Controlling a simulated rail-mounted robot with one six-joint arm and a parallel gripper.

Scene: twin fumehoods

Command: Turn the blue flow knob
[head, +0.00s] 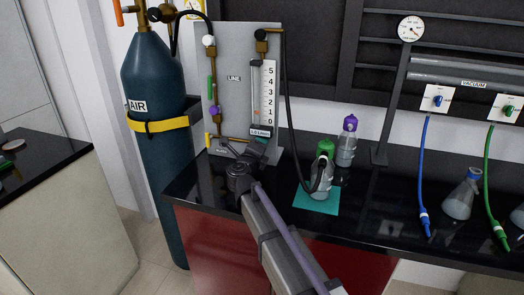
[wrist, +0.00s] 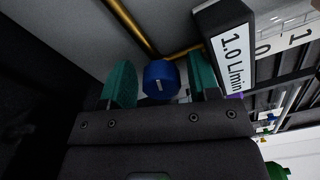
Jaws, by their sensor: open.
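The blue flow knob (wrist: 161,82) shows in the wrist view, below the black block with the "1.0 L/min" label (wrist: 232,50). My gripper (wrist: 161,86) is open, with one teal finger on each side of the knob. A gap shows on the left of the knob; on the right the finger is close to it, and I cannot tell whether they touch. In the head view my gripper (head: 256,147) is at the foot of the flow meter (head: 268,90), and the knob is hidden there.
The grey panel (head: 236,50) carries brass pipe and small valves. A dark gas cylinder (head: 155,75) marked AIR stands to its left. A green-capped bottle (head: 322,175) on a teal mat (head: 316,206) and a purple-capped bottle (head: 346,148) stand to the right on the black bench.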

